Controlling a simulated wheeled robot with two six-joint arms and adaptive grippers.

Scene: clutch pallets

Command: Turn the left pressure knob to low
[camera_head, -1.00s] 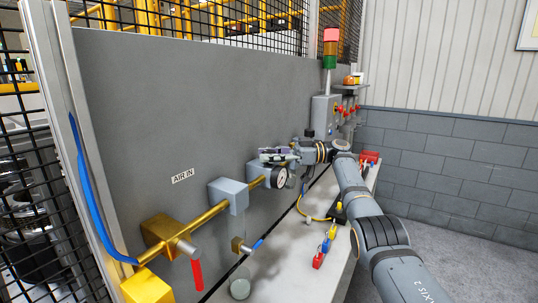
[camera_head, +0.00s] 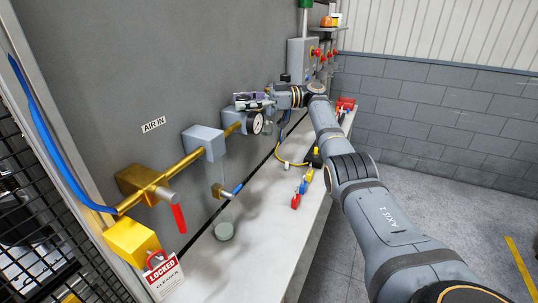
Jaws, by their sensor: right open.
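A brass air line runs along the grey panel, with a grey regulator block (camera_head: 235,112) and a round white-faced pressure gauge (camera_head: 254,123) on it. My right gripper (camera_head: 246,101) is at the top of that block, just above the gauge. It is open. Its fingers are small and overlap the block, so I cannot tell whether they touch a knob. No pressure knob shows clearly; it may be hidden by the gripper. My left gripper is not in view.
A second grey block (camera_head: 203,143) and a red-handled valve (camera_head: 179,217) sit nearer on the line. A red "LOCKED" tag (camera_head: 163,276) hangs by a yellow box (camera_head: 132,241). Colored items (camera_head: 301,188) lie on the pale bench (camera_head: 258,243). A control box (camera_head: 303,58) is farther back.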

